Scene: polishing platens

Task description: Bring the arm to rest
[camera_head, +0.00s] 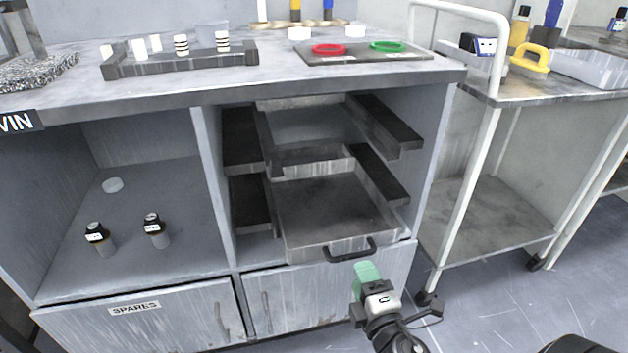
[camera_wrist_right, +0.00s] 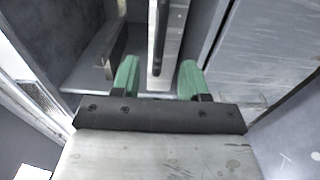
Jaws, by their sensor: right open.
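My right gripper (camera_head: 367,272) is in front of the cabinet, just below the black handle (camera_head: 350,250) of a pulled-out metal tray drawer (camera_head: 330,205). In the right wrist view its two green fingers (camera_wrist_right: 160,80) stand apart with nothing held between them. The drawer's edge and dark handle (camera_wrist_right: 160,40) show beyond and between the fingertips in that view; I cannot tell whether they touch. The drawer looks empty inside. My left gripper is in neither view.
Two dark-capped bottles stand in the left bay. A white-framed cart (camera_head: 490,190) stands right.

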